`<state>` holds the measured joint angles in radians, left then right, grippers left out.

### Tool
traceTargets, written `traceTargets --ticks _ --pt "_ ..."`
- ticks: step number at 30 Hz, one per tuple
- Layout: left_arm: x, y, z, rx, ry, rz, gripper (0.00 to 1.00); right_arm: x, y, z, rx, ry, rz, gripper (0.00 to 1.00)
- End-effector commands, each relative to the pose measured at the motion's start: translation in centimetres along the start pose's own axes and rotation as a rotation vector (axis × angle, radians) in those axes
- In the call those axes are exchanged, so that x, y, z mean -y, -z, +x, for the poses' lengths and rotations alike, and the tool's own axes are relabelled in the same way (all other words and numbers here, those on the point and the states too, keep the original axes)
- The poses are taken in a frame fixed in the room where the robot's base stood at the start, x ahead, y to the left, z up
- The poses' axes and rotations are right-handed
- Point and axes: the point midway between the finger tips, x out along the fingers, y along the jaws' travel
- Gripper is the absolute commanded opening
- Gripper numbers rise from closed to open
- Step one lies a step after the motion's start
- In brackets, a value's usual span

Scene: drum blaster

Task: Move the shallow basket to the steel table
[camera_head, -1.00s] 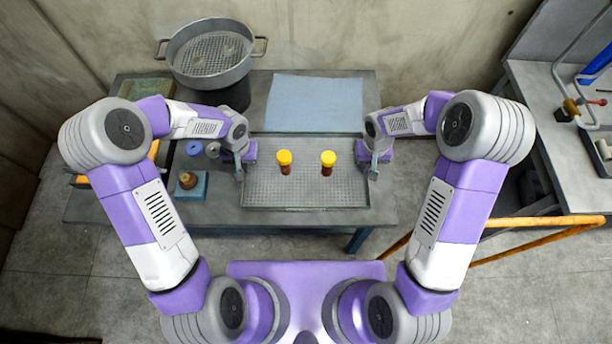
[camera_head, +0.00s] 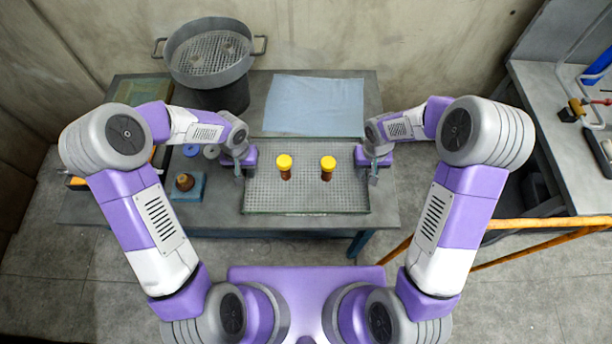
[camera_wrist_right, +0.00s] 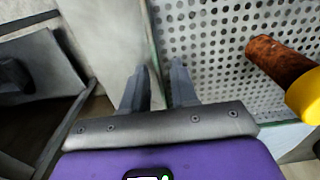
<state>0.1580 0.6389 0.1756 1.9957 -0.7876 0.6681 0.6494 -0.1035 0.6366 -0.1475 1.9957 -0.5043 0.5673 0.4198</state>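The shallow basket (camera_head: 320,206) is a wide perforated metal tray with low walls, at the front middle of the dark grey table (camera_head: 225,215). Two brown bottles with yellow caps, one on the left (camera_head: 285,168) and one on the right (camera_head: 327,168), stand in it. My left gripper (camera_head: 239,170) is at the basket's left wall; its finger gap is too small to make out. My right gripper (camera_head: 369,174) is at the right wall. In the right wrist view its fingers (camera_wrist_right: 160,88) stand apart on either side of the basket's wall, and firm contact is not clear.
A large pot (camera_head: 210,55) stands at the back left, and a blue cloth (camera_head: 315,105) lies behind the basket. A small brown item on a blue block (camera_head: 188,190) is left of it. Another grey table (camera_head: 545,110) with tools stands right, with an orange rail (camera_head: 550,226) before it.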

Motion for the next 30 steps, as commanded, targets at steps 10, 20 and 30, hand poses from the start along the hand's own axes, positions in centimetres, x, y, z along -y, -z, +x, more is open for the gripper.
traceTargets --ticks 10,20,30 --pt "0.0 0.2 -3.9 -0.007 0.001 -0.001 0.28 0.0 0.0 0.0 0.0 0.0 0.0 0.28" --pt "0.0 0.1 -10.3 -0.004 0.0 -0.001 0.28 0.0 0.0 0.0 0.0 0.0 0.0 0.28" --pt "0.0 0.0 -12.1 0.0 0.0 0.001 0.28 0.0 0.1 -1.5 -0.005 0.001 0.001 0.28"
